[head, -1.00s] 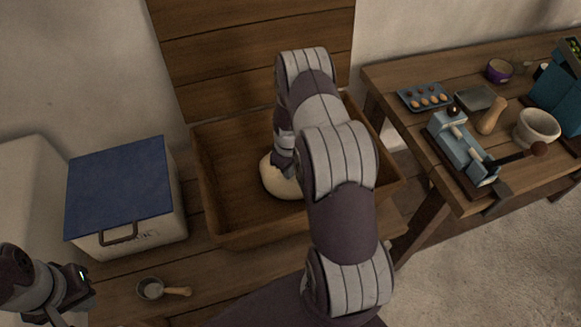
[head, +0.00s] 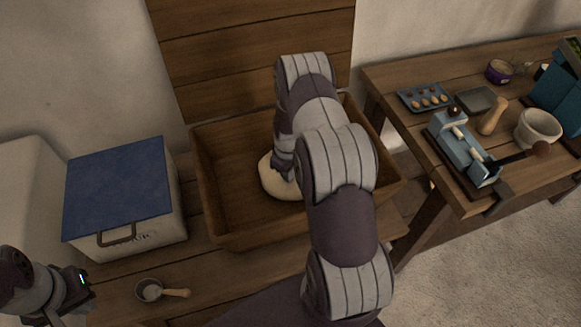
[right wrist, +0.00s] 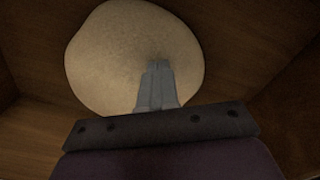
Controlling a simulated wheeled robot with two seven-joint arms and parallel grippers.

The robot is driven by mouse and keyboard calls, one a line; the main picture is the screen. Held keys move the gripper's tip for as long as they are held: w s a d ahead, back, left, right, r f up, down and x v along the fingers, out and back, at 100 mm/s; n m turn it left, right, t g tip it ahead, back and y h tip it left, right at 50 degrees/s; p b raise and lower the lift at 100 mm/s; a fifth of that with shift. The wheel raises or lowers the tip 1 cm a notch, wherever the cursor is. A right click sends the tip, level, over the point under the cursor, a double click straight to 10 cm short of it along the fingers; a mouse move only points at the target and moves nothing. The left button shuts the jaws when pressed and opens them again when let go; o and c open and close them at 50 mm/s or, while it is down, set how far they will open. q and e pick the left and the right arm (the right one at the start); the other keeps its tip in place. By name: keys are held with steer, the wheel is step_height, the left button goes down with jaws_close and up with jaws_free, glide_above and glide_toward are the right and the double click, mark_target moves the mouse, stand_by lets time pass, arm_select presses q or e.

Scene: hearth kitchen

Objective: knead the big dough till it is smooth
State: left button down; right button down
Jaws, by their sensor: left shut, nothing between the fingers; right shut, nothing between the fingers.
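The big dough (head: 277,184) is a pale, rounded lump in the wooden trough (head: 222,236). In the right wrist view the dough (right wrist: 120,50) looks smooth-edged and slightly uneven in outline. My right gripper (right wrist: 157,72) is shut and empty, its fingertips over the dough's lower right part and seemingly against it; the exact contact cannot be told. In the head view my right arm hides the right side of the dough and the fingertips. My left gripper (head: 88,292) is at the lower left, away from the trough, shut and empty.
A white box with a blue lid (head: 118,185) stands left of the trough. A small scoop with a wooden handle (head: 152,290) lies in front of it. The right table holds an egg tray (head: 425,97), a blue clamped device (head: 460,145) and a mortar (head: 537,128).

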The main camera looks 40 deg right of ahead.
steer(key=shift+f, duration=0.45)
stand_by(1.0)
step_height(320, 180, up, 4)
steer(key=shift+f+p, duration=0.2)
steer(key=shift+p, duration=1.05)
steer(key=shift+f, duration=0.1)
steer(key=shift+d, duration=0.15)
steer(key=d+b, duration=0.1)
steer(key=d, duration=0.1)
steer(key=w+d+b, duration=0.1)
steer(key=d, duration=0.1)
steer(key=shift+w+d+f, duration=0.1)
steer(key=shift+d+f, duration=0.05)
steer(key=shift+w+d, duration=0.1)
steer(key=shift+d, duration=0.35)
